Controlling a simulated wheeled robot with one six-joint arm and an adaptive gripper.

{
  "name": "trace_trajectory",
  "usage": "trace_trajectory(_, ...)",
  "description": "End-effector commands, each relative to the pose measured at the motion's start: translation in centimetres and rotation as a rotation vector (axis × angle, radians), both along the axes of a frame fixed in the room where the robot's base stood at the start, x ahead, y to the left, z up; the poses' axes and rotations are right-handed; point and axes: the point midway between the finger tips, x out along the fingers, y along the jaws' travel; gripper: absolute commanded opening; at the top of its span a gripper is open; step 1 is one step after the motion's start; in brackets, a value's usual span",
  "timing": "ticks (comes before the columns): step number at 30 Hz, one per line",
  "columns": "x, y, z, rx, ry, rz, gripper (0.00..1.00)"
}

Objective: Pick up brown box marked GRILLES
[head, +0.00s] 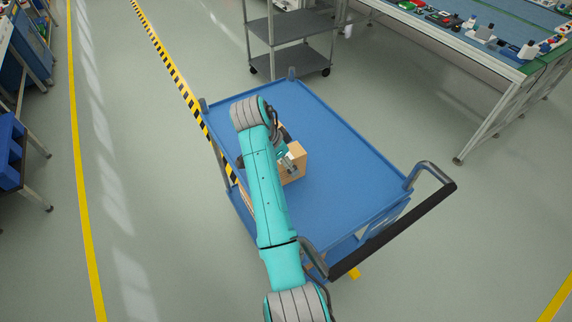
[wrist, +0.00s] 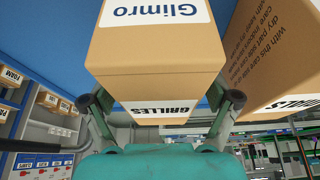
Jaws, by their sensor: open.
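The brown box marked GRILLES (wrist: 155,52) fills the upper middle of the wrist view. It has a white "Glimro" label on one face and a white GRILLES label on the face nearer my gripper. My gripper (wrist: 161,101) is open, with one finger at each side of the box's near end; I cannot tell whether they touch it. In the head view, a brown box (head: 295,163) stands on the top of the blue cart (head: 340,130), partly hidden by my arm. My gripper (head: 284,150) is at its upper left, its fingers mostly hidden.
A second brown box (wrist: 275,55) with a partly cut-off label stands close to the right in the wrist view. The cart has a dark push handle (head: 395,232). A grey shelf trolley (head: 290,28) and a workbench (head: 480,50) stand behind. The cart top's right side is clear.

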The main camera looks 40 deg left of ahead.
Motion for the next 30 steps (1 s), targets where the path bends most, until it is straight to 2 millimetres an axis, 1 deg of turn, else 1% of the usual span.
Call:
trace_trajectory(23,0.02,-0.03,-0.5,0.0,0.0,0.0,0.88)
trace_trajectory(24,0.02,-0.03,-0.5,0.0,0.0,0.0,0.82)
trace_trajectory(26,0.02,-0.03,-0.5,0.0,0.0,0.0,0.68)
trace_trajectory(27,0.02,-0.03,-0.5,0.0,0.0,0.0,0.57)
trace_trajectory(29,0.02,-0.02,-0.49,0.0,0.0,0.0,0.42)
trace_trajectory(30,0.02,-0.02,-0.49,0.0,0.0,0.0,0.33)
